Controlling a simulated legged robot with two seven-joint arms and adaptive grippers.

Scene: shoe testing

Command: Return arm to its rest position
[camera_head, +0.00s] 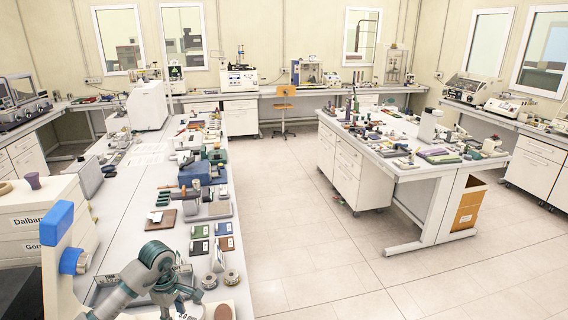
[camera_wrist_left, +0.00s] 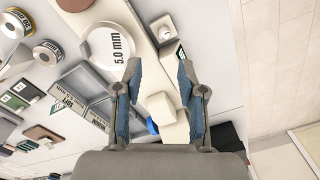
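My left arm (camera_head: 150,268) comes in from the lower left in the head view. My left gripper (camera_head: 178,302) is over the near end of the long left bench, partly cut off by the bottom edge. In the left wrist view my left gripper (camera_wrist_left: 157,85) has its two blue-padded fingers spread apart. Nothing is held between the fingers. Below them are a pale strip and a white round piece marked "5.0 mm" (camera_wrist_left: 108,45). My right gripper is not in view.
Metal rolls (camera_head: 232,281) and sample blocks (camera_head: 200,247) lie on the bench (camera_head: 118,205) near my gripper. A second bench (camera_head: 440,168) stands right. The floor (camera_head: 310,240) between is clear.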

